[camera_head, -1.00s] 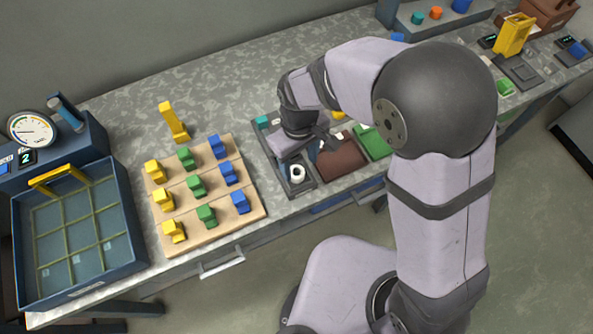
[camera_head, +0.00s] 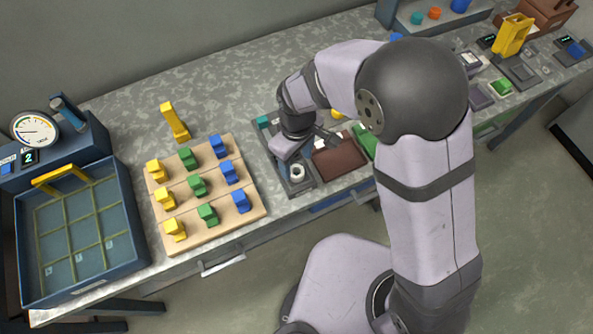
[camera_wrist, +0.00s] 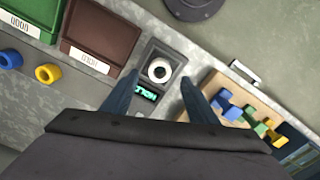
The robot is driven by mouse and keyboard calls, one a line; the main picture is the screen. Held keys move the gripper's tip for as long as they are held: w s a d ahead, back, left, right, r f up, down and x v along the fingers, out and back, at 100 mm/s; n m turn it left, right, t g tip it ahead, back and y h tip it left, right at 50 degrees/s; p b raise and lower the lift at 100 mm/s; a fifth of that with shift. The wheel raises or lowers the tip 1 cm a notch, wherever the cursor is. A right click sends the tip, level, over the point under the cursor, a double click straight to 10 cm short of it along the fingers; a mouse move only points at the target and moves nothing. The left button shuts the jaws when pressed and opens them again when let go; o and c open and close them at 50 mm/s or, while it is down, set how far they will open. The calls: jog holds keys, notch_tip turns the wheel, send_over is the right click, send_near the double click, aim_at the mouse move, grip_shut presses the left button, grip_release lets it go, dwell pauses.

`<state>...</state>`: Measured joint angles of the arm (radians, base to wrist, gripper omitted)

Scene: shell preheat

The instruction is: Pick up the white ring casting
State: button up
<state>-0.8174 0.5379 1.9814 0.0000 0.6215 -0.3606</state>
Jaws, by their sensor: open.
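The white ring casting (camera_head: 297,172) sits in a dark square holder at the front end of a dark tray (camera_head: 303,187), at the table's front edge. In the wrist view the ring (camera_wrist: 159,69) lies flat with its dark hole facing up, beside a small green-lit display (camera_wrist: 144,92). My gripper (camera_wrist: 158,92) is open and empty; its two blue-grey fingers point toward the ring from either side of the holder's near end. In the head view the fingers are mostly hidden behind my wrist, just behind the ring.
A brown bin (camera_head: 340,160) and a green bin (camera_wrist: 35,24) stand beside the holder. On its other side is a wooden board (camera_head: 243,217) with several yellow, green and blue castings. A blue gridded basket (camera_head: 130,262) is at far left.

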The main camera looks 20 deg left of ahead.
aim_at(296, 168)
jog(key=shift+f+p, duration=0.9)
jog(key=shift+f, duration=1.4)
jog(key=c, duration=1.3)
jog(key=shift+r, duration=0.1)
notch_tip(296, 168, up, 10)
jog(key=b, duration=0.3)
jog(key=shift+w+d+f+b, duration=0.45)
jog(key=shift+w+d+b, duration=0.4)
jog(key=shift+w+d, duration=0.8)
jog(key=shift+w+d+f+b, duration=0.5)
jog(key=shift+w+d+b, duration=0.4)
jog(key=shift+w+d, duration=0.75)
jog(key=shift+w+d+f+b, duration=0.45)
jog(key=shift+w+d+b, duration=0.4)
jog(key=shift+w+d, duration=0.8)
